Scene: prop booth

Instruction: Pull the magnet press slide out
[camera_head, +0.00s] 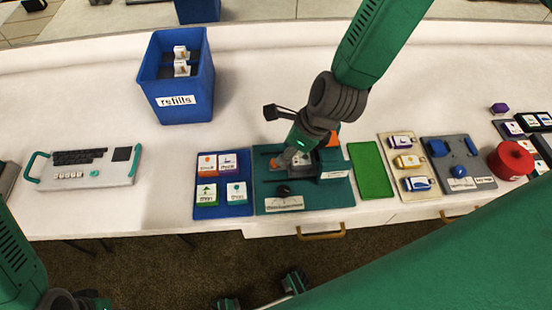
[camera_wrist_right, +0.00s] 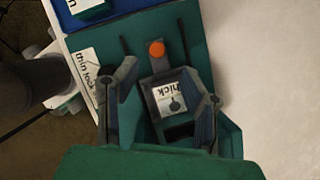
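The magnet press (camera_head: 335,190) is a teal unit near the table's front edge, with a label and a dark knob (camera_head: 283,190) at its front. My right gripper (camera_head: 290,158) reaches down over it. In the right wrist view the two fingers of this gripper (camera_wrist_right: 163,100) are apart. Between and below them lies a plate, taken to be the slide (camera_wrist_right: 155,65), with an orange dot and a white card (camera_wrist_right: 169,97) reading "thick". I cannot tell whether the fingers touch it.
A blue tray (camera_head: 221,212) of cards stands left of the press, and a green mat (camera_head: 371,170) lies right. A blue refills bin (camera_head: 184,108) stands behind. A keyboard case (camera_head: 118,178) is far left; a red pot (camera_head: 510,160) is far right. White table is clear behind the press.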

